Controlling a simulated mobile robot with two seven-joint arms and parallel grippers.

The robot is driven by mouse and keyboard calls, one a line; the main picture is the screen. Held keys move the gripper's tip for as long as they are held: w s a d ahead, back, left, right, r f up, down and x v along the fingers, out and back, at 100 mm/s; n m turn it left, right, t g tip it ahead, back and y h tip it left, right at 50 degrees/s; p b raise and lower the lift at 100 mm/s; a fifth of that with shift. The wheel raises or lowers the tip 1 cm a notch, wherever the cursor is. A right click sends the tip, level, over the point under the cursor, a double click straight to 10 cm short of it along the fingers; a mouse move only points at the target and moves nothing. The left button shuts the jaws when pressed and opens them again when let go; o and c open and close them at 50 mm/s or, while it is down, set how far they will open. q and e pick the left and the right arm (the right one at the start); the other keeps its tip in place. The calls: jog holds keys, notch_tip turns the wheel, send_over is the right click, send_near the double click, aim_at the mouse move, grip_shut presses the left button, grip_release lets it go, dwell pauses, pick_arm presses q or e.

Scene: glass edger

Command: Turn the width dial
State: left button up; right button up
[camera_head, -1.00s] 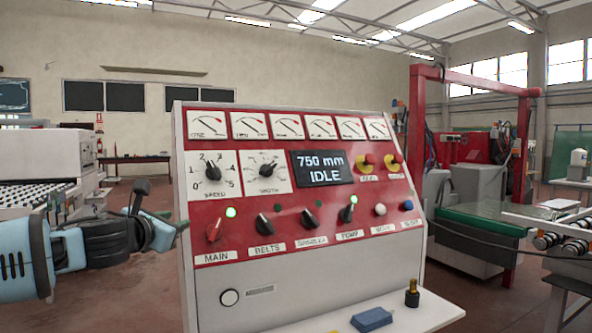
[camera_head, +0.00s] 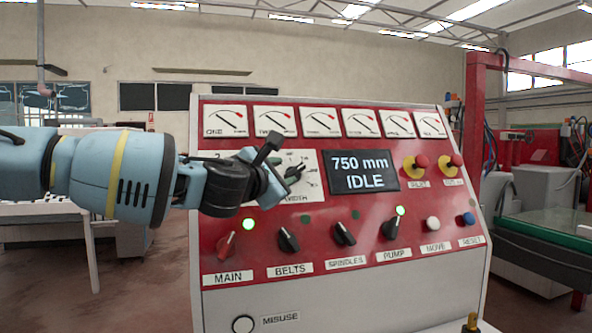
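The width dial (camera_head: 294,173) is a dark knob on a white scale plate (camera_head: 313,187) on the red control panel, left of the display. The display (camera_head: 357,171) reads "750 mm IDLE". My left gripper (camera_head: 272,168) is in front of the panel, its fingers spread apart just left of the dial knob. It covers the left part of the width plate and most of the speed dial. I cannot tell whether a finger touches the knob. My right gripper is not in view.
Below the dial is a row of switches: main (camera_head: 226,245), belts (camera_head: 288,240), spindles (camera_head: 344,233) and pump (camera_head: 392,228). Red push buttons (camera_head: 419,162) are right of the display. Gauges (camera_head: 275,121) line the panel top.

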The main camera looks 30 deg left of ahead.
aim_at(295, 170)
pick_arm(q)
jog(key=w, duration=0.3)
jog(key=w+a, duration=0.1)
jog(key=w, duration=0.1)
jog(key=shift+w+f, duration=0.1)
jog(key=shift+f, duration=0.2)
jog(key=shift+w+a+r, duration=0.15)
jog(key=shift+w, duration=1.1)
jog(key=shift+c, duration=0.3)
jog(key=c, duration=0.7)
